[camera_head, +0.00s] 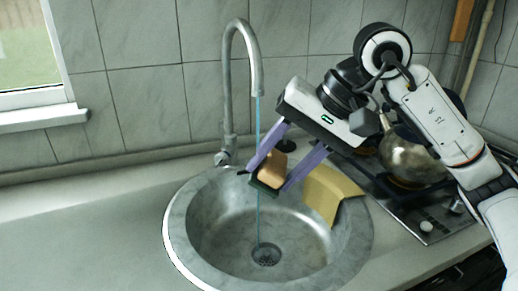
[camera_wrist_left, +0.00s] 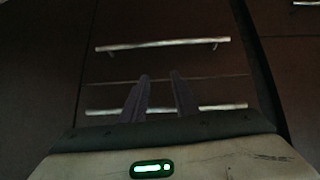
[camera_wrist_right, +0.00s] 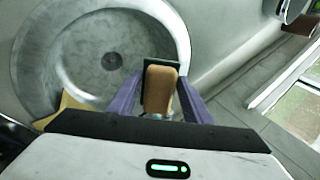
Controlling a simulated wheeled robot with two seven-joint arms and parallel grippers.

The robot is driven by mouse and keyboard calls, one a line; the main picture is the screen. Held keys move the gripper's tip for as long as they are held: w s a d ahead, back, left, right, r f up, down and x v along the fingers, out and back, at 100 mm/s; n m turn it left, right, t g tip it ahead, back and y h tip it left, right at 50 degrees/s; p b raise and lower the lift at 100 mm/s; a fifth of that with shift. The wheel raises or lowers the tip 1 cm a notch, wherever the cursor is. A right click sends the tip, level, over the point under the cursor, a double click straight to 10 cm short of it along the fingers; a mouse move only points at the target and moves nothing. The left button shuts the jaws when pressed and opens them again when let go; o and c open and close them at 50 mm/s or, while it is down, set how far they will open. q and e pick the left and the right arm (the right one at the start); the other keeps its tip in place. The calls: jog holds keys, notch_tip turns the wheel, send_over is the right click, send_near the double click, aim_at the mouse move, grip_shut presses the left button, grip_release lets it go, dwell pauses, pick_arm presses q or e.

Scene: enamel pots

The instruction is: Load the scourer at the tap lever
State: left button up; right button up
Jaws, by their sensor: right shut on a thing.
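The scourer (camera_head: 272,170) is a tan sponge block with a dark green side. My right gripper (camera_head: 267,182) is shut on it and holds it above the sink bowl. In the right wrist view the scourer (camera_wrist_right: 161,88) sits between the two purple fingers. The tap (camera_head: 229,90) stands behind the sink, with its small lever (camera_head: 222,157) low on the stem, left of the scourer. A thin blue water stream (camera_head: 258,215) falls from the spout to the drain, close to the scourer's left. My left gripper (camera_wrist_left: 159,76) is empty, fingers apart, facing dark cabinet fronts.
The round metal sink (camera_head: 180,235) is otherwise empty. A yellow cloth (camera_head: 332,193) hangs over its right rim. A hob (camera_head: 430,213) with a metal pot (camera_head: 408,160) is at the right. The counter (camera_head: 90,235) left of the sink is clear.

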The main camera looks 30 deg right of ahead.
jog(key=s+a+r+p, duration=0.1)
jog(key=s+r+p, duration=0.1)
jog(key=s+r, duration=0.2)
jog(key=shift+s+a, duration=0.3)
jog(key=shift+s, duration=0.1)
dwell(0.5)
